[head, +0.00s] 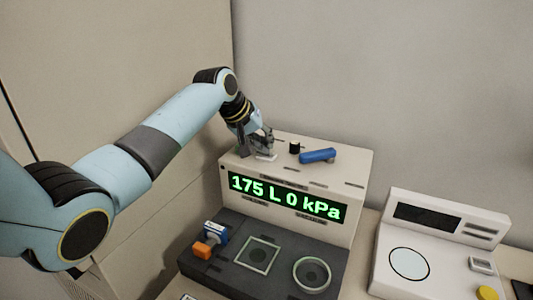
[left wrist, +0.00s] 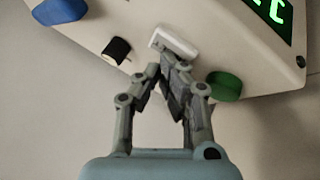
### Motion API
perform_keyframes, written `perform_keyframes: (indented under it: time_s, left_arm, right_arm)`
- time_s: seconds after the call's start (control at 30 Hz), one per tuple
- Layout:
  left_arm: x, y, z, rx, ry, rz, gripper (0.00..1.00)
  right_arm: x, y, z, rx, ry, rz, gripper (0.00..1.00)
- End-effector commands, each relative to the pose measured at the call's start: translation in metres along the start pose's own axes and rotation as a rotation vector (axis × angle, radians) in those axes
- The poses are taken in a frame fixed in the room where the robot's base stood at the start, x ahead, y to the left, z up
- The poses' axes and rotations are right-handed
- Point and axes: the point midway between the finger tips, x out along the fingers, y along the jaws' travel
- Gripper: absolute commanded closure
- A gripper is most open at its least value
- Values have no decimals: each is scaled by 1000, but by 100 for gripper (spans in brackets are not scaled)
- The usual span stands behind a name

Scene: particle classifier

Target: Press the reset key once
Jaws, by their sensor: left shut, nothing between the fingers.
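The classifier (head: 349,185) is a beige box with a green readout (head: 287,198) showing "175 L 0 kPa". On its top is a small white key (head: 266,157), also seen in the left wrist view (left wrist: 173,42). A green round button (left wrist: 224,85) sits beside it in the wrist view. I can read no label saying which is the reset key. My left gripper (head: 264,147) is shut and empty, its fingertips (left wrist: 163,70) together at the white key's near edge. I cannot tell whether they touch it. The green button is hidden in the head view. My right gripper is not in view.
A black knob (head: 294,147) and a blue handle (head: 317,156) stand on the top, right of the white key. A dark deck (head: 225,262) in front holds a blue-and-white item (head: 215,233) and an orange block (head: 202,250). A white scale (head: 440,235) stands at right.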

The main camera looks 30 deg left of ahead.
Motion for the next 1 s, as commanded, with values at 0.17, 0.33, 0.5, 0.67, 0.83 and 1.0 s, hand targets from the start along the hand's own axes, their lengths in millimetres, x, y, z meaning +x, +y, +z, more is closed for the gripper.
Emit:
perform_keyframes:
  time_s: [0.17, 0.33, 0.5, 0.67, 0.83, 1.0]
  left_arm:
    - [2, -2, 2, -1, -3, -1, 100]
    - [4, -2, 3, -1, -3, -1, 100]
    - [5, -3, 4, -1, -3, -1, 100]
    - [5, -3, 4, -1, -3, -1, 100]
    - [3, -2, 3, -1, -3, -1, 100]
    - [-4, 2, -2, -1, -2, -1, 100]
  right_arm:
    - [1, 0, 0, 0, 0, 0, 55]
    - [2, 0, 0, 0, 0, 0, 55]
    - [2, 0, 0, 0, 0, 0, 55]
    - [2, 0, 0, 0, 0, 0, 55]
    - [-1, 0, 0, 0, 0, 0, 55]
    - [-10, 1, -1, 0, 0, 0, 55]
